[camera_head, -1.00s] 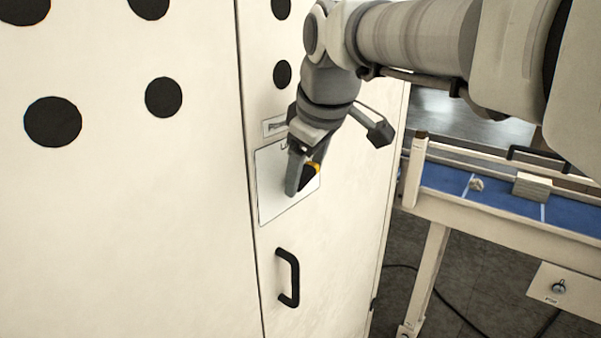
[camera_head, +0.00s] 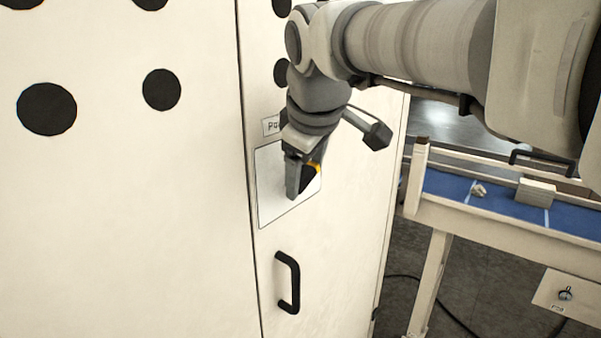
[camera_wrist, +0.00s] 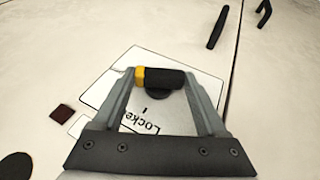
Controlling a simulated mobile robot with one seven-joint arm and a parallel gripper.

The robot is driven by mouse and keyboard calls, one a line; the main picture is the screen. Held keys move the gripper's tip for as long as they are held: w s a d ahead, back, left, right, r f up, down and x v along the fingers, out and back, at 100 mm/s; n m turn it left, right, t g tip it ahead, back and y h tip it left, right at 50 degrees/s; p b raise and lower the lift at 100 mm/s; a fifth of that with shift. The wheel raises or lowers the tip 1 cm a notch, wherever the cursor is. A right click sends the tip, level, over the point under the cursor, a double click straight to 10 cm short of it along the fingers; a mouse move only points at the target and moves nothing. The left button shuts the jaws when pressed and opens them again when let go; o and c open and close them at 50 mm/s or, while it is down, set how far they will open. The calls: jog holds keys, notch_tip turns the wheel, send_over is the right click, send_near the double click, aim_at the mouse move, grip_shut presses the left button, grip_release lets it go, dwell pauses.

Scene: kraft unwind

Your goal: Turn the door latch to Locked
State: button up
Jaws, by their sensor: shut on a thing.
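The door latch (camera_wrist: 165,79) is a black knob with a yellow end on a white plate (camera_wrist: 110,96). In the wrist view it lies between the two fingers of my gripper (camera_wrist: 163,80), which are shut on it. The word "Locked" and a short mark show on the plate just below the knob; part of the word is covered by my gripper. In the head view my gripper (camera_head: 299,180) is at the plate (camera_head: 271,204), and only a little of the latch (camera_head: 312,172) shows beside the fingers.
A black door handle (camera_head: 288,282) is below the plate on the cream cabinet door (camera_head: 340,240). A label (camera_head: 271,126) sits above the plate, partly hidden by my gripper. A bench with a blue surface (camera_head: 455,187) stands to the right, with a small block (camera_head: 536,190) on it.

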jog(key=shift+s+a+f+n+t+h+b, duration=0.15)
jog(key=shift+t+h+b, duration=0.5)
jog(key=shift+b, duration=1.05)
jog(key=shift+s+d+f+n+t+h+b, duration=0.15)
jog(key=shift+n+t+h+b, duration=0.15)
jog(key=shift+t+b, duration=0.95)
jog(key=shift+a+r+b, duration=0.1)
jog(key=shift+r+b, duration=0.05)
jog(key=shift+b, duration=0.45)
jog(key=shift+b, duration=0.3)
